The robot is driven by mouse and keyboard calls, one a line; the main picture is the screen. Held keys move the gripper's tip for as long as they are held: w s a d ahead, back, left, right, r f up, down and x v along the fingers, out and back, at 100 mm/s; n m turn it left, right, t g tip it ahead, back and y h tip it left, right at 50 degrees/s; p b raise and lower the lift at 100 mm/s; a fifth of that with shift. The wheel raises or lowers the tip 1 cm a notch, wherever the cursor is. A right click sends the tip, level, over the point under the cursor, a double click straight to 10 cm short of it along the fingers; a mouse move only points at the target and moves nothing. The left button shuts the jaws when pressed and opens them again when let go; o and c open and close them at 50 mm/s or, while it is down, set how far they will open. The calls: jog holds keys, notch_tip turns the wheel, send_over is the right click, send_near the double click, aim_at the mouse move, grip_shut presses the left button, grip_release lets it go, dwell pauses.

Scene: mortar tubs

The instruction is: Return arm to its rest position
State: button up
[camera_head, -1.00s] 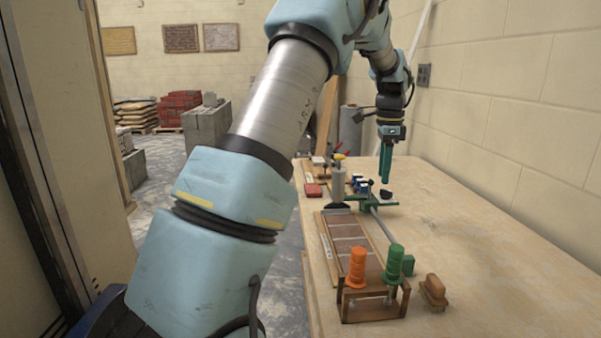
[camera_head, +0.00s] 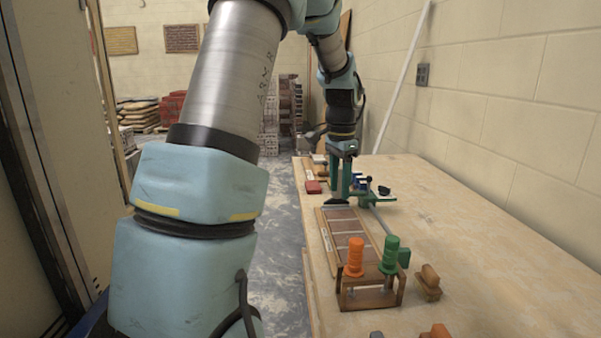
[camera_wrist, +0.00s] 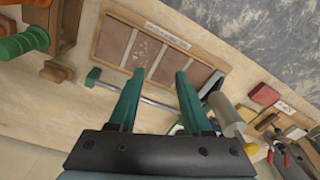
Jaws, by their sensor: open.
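My gripper (camera_head: 339,178) has green fingers and hangs pointing down over the far part of the workbench in the head view. In the wrist view my gripper (camera_wrist: 157,82) has its two fingers well apart, with nothing between them. Below them are a framed tile board (camera_wrist: 172,58) and a metal bar clamp (camera_wrist: 158,102). My arm runs up the left of the head view and bends over toward the bench. How far the fingertips are above the bench is hard to tell.
On the workbench (camera_head: 480,240) stand a wooden rack (camera_head: 370,298) with orange (camera_head: 354,257) and green (camera_head: 389,255) handled tools, a wooden float (camera_head: 428,283), and a red block (camera_head: 313,187). A wall borders the bench on the right. The bench's right half is mostly clear.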

jog(key=s+a+f+n, duration=0.3)
jog(key=s+a+n, duration=0.2)
jog(key=s+a, duration=0.3)
jog(key=s+a+f+n+t, duration=0.1)
jog(key=s+a+f+n, duration=0.1)
jog(key=s+a+n, duration=0.4)
jog(key=s+a, duration=0.2)
jog(key=s, duration=0.1)
jog(key=shift+s+a+f, duration=0.15)
jog(key=shift+s+f, duration=0.2)
jog(key=shift+f, duration=0.05)
